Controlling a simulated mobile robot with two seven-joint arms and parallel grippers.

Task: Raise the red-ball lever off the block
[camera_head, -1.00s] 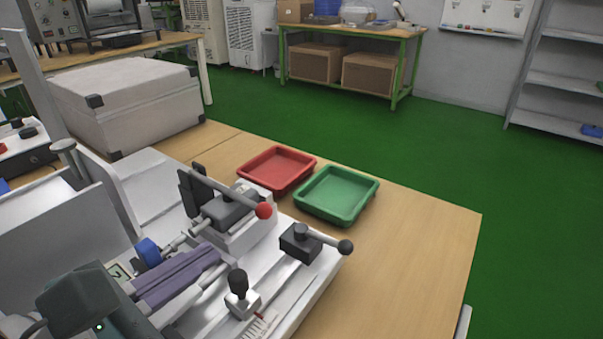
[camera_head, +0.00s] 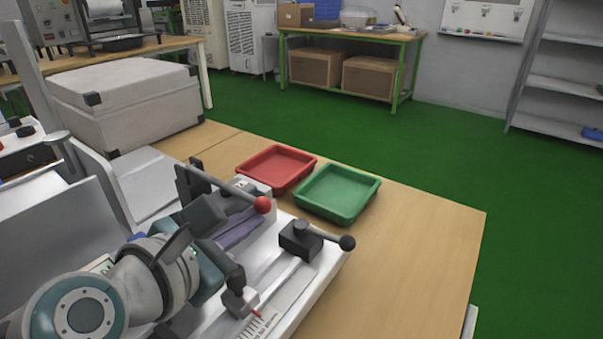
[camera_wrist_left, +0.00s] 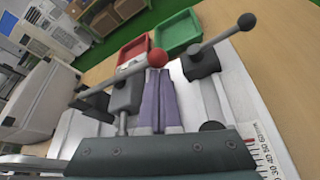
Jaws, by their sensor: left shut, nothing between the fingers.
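The red-ball lever (camera_head: 235,192) is a grey rod with a red ball (camera_head: 262,204) on its right end. It lies low across the grey block (camera_wrist_left: 128,94) on the white fixture. It also shows in the left wrist view, with its red ball (camera_wrist_left: 157,58) just above my fingertips. My left gripper (camera_head: 260,218) is shut, with its two long purple fingers side by side and empty. The fingertips are close to the ball, on its near side and below it. I cannot tell whether they touch. My wrist hides part of the fixture. My right gripper is not in view.
A black-ball lever (camera_head: 325,236) on a dark block stands to the right. A red tray (camera_head: 276,184) and a green tray (camera_head: 310,209) sit behind the fixture. A white case (camera_head: 95,130) stands at the left. The wooden table (camera_head: 420,235) is clear at right.

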